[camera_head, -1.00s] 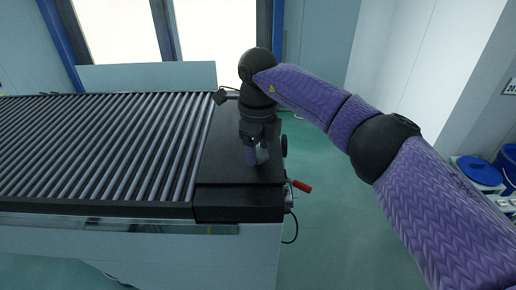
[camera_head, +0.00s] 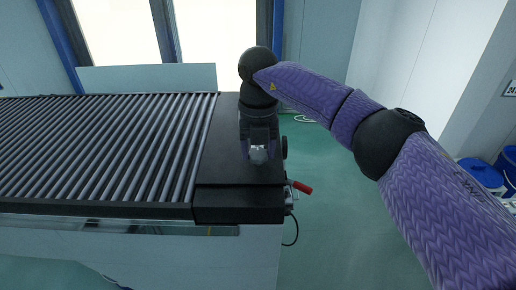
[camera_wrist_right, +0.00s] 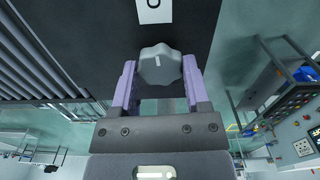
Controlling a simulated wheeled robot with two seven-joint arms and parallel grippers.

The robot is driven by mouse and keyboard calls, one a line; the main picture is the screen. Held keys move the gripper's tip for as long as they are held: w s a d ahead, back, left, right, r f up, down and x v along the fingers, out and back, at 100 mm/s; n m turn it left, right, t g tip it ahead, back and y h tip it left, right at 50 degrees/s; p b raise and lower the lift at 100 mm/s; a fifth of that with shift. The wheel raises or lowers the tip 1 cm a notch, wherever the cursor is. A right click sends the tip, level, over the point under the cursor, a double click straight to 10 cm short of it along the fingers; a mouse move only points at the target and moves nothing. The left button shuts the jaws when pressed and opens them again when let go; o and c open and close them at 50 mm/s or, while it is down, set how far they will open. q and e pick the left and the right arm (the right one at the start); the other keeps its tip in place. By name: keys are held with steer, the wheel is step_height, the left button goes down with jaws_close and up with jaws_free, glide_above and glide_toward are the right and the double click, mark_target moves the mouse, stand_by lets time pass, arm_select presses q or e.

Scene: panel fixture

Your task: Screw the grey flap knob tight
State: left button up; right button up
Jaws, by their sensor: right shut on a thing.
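The grey flap knob (camera_wrist_right: 160,66) is a lobed knob above the black end panel (camera_head: 226,150) of the roller conveyor. In the right wrist view it sits between the two purple fingers of my right gripper (camera_wrist_right: 160,78), which is shut on it. In the head view my right gripper (camera_head: 259,148) points down over the panel, and the knob (camera_head: 260,155) shows as a small pale shape at its fingertips. The knob's base and how far it is screwed in are hidden. My left gripper is not in view.
Conveyor rollers (camera_head: 110,145) fill the left side. A red-handled lever (camera_head: 302,187) sticks out at the panel's right edge, and a black round knob (camera_head: 284,147) sits on that side. A white label (camera_wrist_right: 154,10) lies on the panel.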

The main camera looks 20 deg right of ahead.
steer(key=m, duration=0.4)
steer(key=shift+m, duration=0.3)
steer(key=m, duration=0.4)
steer(key=shift+m+b, duration=0.3)
steer(key=m, duration=0.4)
steer(key=shift+m, duration=0.3)
steer(key=shift+m+b, duration=0.5)
steer(key=shift+m, duration=1.6)
steer(key=o, duration=1.3)
